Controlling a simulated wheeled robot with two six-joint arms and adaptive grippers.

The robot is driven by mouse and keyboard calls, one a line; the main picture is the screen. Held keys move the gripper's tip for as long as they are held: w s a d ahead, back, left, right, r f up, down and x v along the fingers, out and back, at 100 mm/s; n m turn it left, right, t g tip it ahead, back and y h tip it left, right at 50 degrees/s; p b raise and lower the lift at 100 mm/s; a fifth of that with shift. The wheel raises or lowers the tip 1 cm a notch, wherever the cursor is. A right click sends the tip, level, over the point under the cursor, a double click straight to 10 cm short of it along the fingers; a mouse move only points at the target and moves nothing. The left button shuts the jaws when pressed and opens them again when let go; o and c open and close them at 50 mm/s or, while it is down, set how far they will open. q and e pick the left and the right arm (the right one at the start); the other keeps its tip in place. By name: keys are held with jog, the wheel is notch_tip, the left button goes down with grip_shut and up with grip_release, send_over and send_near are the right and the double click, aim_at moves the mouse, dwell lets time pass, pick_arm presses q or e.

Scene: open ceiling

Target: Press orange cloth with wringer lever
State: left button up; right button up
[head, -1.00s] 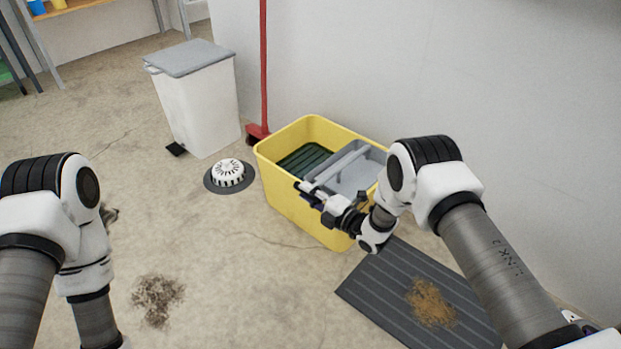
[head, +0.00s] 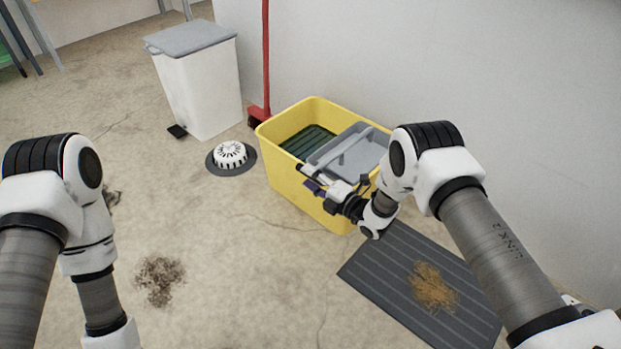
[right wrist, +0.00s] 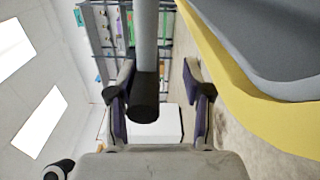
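The grey wringer (head: 352,160) sits in the right part of a yellow bucket (head: 300,190). A grey lever bar (head: 348,148) runs over the wringer. In the right wrist view, the lever (right wrist: 146,40) ends in a black grip (right wrist: 145,100). My right gripper (head: 312,179) is at the bucket's near side by the lever's end. Its fingers (right wrist: 160,105) are apart, with the black grip between them in the picture, nearer the left finger. Contact cannot be told. My left gripper is out of view below the left arm. I see no orange cloth; the wringer's inside is partly hidden.
A dark ribbed mat (head: 400,290) with a brown dirt patch (head: 432,287) lies in front of the bucket. A white bin (head: 198,90), a red pole (head: 265,60) and a white round floor fixture (head: 230,153) stand behind and left. Open floor shows left.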

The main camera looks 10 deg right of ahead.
jog(key=v, duration=1.2)
jog(key=shift+w, duration=0.1)
